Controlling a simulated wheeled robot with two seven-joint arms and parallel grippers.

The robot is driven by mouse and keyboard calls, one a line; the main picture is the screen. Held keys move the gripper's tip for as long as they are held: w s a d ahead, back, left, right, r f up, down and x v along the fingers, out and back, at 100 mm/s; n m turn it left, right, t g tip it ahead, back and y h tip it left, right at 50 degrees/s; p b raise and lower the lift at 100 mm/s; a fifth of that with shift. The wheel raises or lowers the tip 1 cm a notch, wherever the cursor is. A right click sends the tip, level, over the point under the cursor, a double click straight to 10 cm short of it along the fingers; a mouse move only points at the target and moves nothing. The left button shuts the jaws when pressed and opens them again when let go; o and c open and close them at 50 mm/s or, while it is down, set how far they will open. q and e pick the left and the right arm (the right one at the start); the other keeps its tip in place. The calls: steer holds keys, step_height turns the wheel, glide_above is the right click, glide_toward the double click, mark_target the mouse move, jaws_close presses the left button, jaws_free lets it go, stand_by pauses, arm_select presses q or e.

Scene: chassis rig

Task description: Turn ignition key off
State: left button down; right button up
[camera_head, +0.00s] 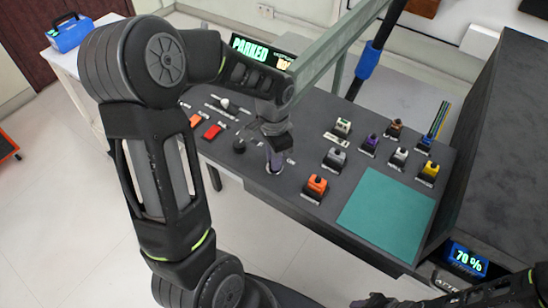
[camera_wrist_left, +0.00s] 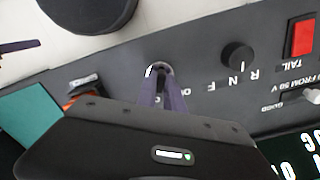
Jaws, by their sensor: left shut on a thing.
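The ignition switch is a round metal ring (camera_head: 275,169) near the front edge of the dark console, and it also shows in the left wrist view (camera_wrist_left: 153,70). My left gripper (camera_head: 275,157) reaches down over it. In the left wrist view its purple fingers (camera_wrist_left: 162,88) are closed together at the ring, shut on the ignition key. The key itself is mostly hidden between the fingers, so its angle cannot be read. Labels beside the ring are partly covered. My right gripper (camera_head: 378,300) is at the bottom edge, partly cut off, and its jaws are unclear.
A black knob (camera_wrist_left: 237,57) marked R, N, F sits beside the switch. A red switch (camera_head: 212,132) lies left on the console (camera_head: 318,112). An orange block (camera_head: 316,187) and several other coloured blocks stand right. A teal mat (camera_head: 388,210) is bare. A display reads PARKED (camera_head: 252,48).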

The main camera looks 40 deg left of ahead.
arm_select(q)
steer(key=shift+n+b, duration=0.3)
steer(key=shift+n, duration=0.2)
steer(key=n+b, duration=0.1)
steer(key=n, duration=0.3)
steer(key=shift+n+b, duration=0.3)
steer(key=n+b, duration=0.1)
steer(key=n, duration=0.2)
steer(key=shift+n, duration=1.7)
steer(key=c, duration=1.5)
jaws_free()
steer(key=shift+o, duration=0.2)
